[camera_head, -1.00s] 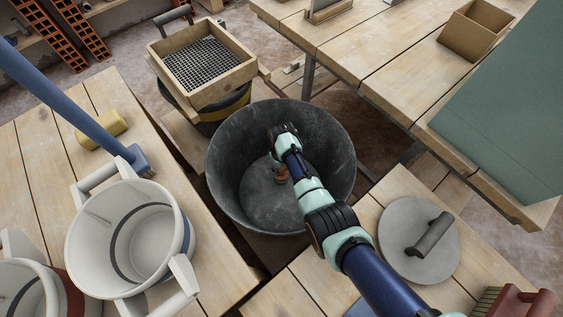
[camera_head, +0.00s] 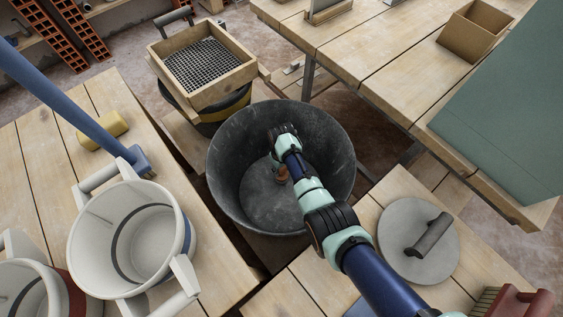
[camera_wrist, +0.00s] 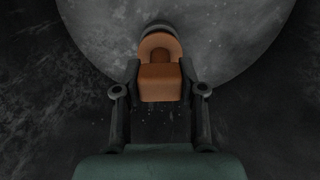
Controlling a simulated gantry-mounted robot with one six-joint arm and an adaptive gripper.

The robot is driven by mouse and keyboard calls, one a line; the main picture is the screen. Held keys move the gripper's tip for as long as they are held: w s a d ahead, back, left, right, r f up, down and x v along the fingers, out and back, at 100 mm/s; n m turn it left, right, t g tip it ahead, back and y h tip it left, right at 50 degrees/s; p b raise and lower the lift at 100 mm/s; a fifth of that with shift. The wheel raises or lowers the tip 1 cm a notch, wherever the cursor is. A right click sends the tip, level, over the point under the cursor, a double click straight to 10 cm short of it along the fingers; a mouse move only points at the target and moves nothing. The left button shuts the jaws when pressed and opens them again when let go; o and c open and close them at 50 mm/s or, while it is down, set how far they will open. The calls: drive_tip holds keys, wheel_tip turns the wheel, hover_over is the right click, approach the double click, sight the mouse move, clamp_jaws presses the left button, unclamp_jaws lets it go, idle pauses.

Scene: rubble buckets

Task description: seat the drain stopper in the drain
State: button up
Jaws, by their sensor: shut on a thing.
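The drain stopper (camera_wrist: 160,84) has an orange-brown grip, and it shows small and partly hidden in the head view (camera_head: 282,176). My gripper (camera_wrist: 160,72) is shut on this grip, with one finger on each side. It reaches down inside a dark grey bucket (camera_head: 229,196), close to the bucket's floor. A dark grey rounded part (camera_wrist: 159,26) shows just beyond the grip in the wrist view. I cannot tell whether it is the stopper's base or the drain's rim. The drain is not clearly visible, and contact between stopper and floor cannot be told.
The bucket's wall surrounds my gripper. White two-handled buckets (camera_head: 78,240) and a blue-handled brush (camera_head: 138,160) are on the left bench. A sieve (camera_head: 246,80) rests on a bucket behind. A round grey lid (camera_head: 396,240) with a handle lies on the right bench.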

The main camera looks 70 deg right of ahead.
drive_tip(key=shift+f, duration=0.15)
drive_tip(key=shift+f+b, duration=0.75)
drive_tip(key=shift+f, duration=0.05)
drive_tip(key=o, duration=1.2)
drive_tip(key=shift+o, duration=0.2)
drive_tip(key=shift+r, duration=0.1)
wheel_tip(320, 180, up, 12)
